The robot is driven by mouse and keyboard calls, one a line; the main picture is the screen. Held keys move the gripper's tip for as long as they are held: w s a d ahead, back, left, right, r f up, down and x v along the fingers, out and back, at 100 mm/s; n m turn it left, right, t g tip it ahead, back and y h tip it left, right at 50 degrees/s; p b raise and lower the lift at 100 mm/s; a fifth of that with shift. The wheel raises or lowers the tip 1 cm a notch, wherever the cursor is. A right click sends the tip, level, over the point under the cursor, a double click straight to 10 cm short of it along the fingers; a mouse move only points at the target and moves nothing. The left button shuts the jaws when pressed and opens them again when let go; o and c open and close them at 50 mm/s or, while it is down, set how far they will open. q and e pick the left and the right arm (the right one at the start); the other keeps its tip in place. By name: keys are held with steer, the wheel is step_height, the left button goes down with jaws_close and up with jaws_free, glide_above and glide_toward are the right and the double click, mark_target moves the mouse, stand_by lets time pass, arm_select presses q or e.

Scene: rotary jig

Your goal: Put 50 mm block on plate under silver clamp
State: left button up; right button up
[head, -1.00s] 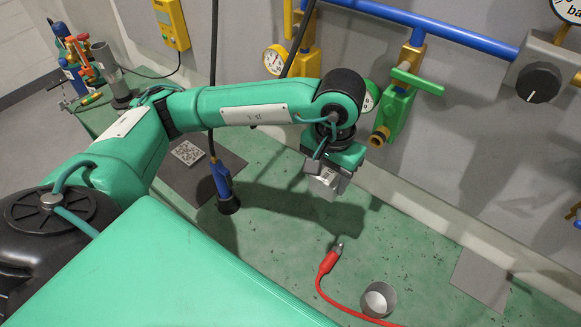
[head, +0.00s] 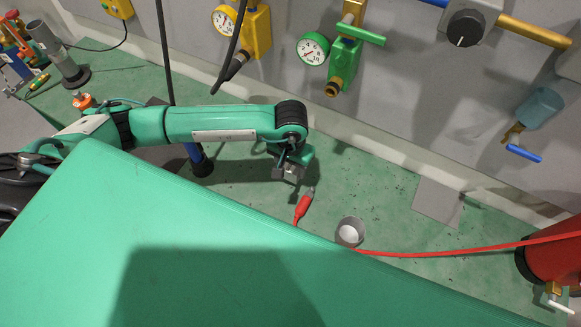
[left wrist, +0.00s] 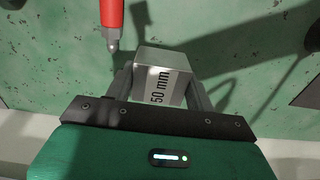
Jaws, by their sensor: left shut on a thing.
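My left gripper (left wrist: 160,95) is shut on a silver block marked "50 mm" (left wrist: 163,72) in the left wrist view. The block sits between both fingers with its label facing the camera. In the head view my left gripper (head: 288,178) hangs over the green floor, with the grey block (head: 291,172) at its tip, mostly blurred by its small size. I cannot make out a silver clamp or its plate in these frames. My right gripper does not show.
A red hose with a metal-tipped red connector (head: 303,206) lies beside the gripper; it also shows in the left wrist view (left wrist: 112,20). Gauges and valves line the wall.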

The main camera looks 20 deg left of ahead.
mark_target(291, 172)
arm_select(q)
step_height(291, 172, down, 3)
steer(key=shift+p, duration=0.45)
steer(key=shift+f, duration=0.1)
steer(key=shift+f+b, duration=0.2)
steer(key=shift+b, duration=0.15)
steer(key=o, duration=1.3)
steer(key=shift+r, duration=0.1)
steer(key=shift+c, duration=0.2)
